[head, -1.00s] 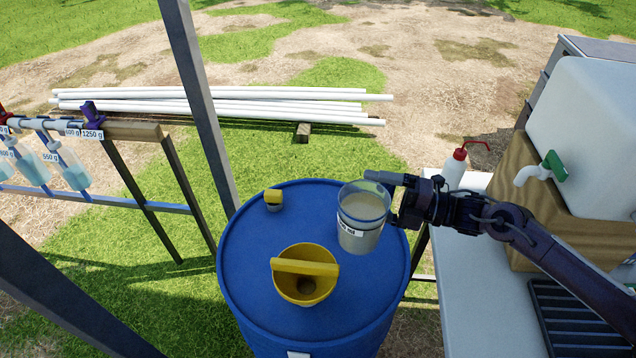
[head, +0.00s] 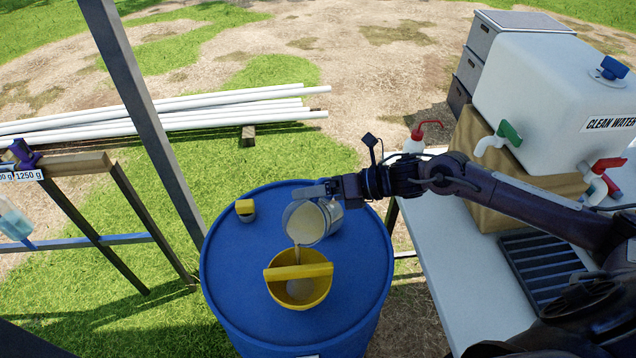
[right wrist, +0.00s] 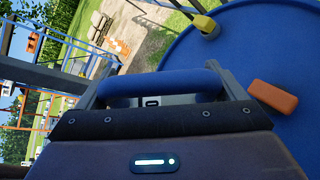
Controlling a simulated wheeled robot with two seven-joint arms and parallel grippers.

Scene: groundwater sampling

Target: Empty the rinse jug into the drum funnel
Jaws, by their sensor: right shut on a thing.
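The clear rinse jug (head: 305,222) is tilted above the blue drum (head: 235,285), its mouth toward the yellow funnel (head: 298,290). A stream of cloudy, beige liquid runs from its lip into the funnel, and liquid shows inside the funnel bowl. A yellow bar crosses the funnel's top. My right gripper (head: 328,188) is shut on the jug at its far upper side. In the right wrist view a blue bar (right wrist: 160,88) lies between the fingers; the jug body is hidden there. My left gripper is not in view.
A small yellow-topped fitting (head: 245,209) sits on the drum lid. At right, a white table (head: 425,270) carries a clean water tank (head: 540,95) and a red-topped wash bottle (head: 415,143). A grey post (head: 145,130) stands left of the drum. White pipes (head: 200,108) lie behind.

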